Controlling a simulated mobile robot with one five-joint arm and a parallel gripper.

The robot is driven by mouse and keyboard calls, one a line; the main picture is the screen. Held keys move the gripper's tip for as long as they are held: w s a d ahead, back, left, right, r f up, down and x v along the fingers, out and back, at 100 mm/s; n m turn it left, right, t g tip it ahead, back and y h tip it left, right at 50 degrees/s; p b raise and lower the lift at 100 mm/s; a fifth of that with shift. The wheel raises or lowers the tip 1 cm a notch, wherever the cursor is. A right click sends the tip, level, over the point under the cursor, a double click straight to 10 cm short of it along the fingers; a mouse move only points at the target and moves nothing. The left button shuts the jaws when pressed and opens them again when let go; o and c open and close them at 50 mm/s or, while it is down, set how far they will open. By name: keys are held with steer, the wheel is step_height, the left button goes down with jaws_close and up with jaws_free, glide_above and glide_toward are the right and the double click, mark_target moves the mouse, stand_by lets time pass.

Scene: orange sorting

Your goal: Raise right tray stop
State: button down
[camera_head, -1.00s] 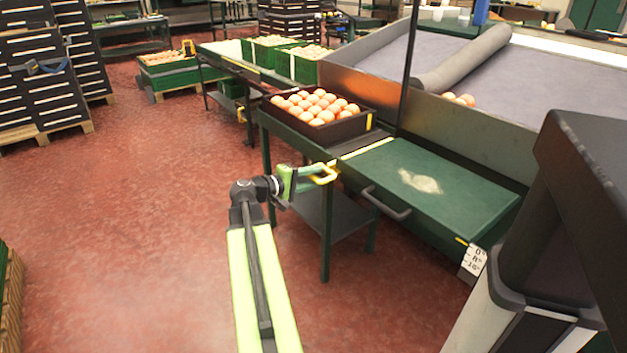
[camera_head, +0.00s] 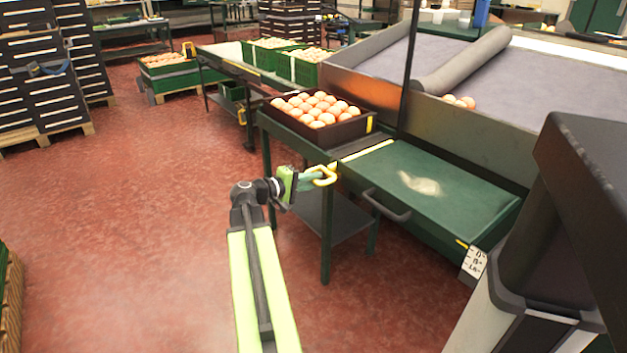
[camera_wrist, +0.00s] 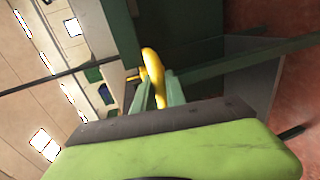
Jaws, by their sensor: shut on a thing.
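The tray stop shows as a yellow handle (camera_head: 331,175) at the front corner of the green bench, just below the dark tray of oranges (camera_head: 366,125). My gripper (camera_head: 317,177) reaches it from the left and is shut on it. In the wrist view the yellow handle (camera_wrist: 153,72) stands between the two green fingers of my gripper (camera_wrist: 160,92). The fingers cover its lower part. A smaller yellow piece shows behind it, against the dark green post. The tray stands on the bench, full of oranges.
Right of the stop is a green drawer-like box (camera_head: 440,190) with a dark bar handle (camera_head: 386,205). A grey sorting table (camera_head: 450,135) with a few oranges lies behind. A large dark-and-white body fills the lower right. The red floor (camera_head: 130,230) at left is clear.

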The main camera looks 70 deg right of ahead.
stand_by(0.9)
step_height(320, 180, up, 5)
steer(key=p, duration=0.5)
steer(key=shift+r, duration=0.15)
steer(key=shift+d+f, duration=0.1)
steer(key=shift+f, duration=0.1)
steer(key=c, duration=1.4)
jaws_free()
steer(key=shift+r, duration=0.1)
steer(key=shift+o, duration=0.2)
steer(key=p+v, duration=0.3)
steer(key=v, duration=1.4)
steer(key=shift+a, duration=0.35)
steer(key=shift+w, duration=0.15)
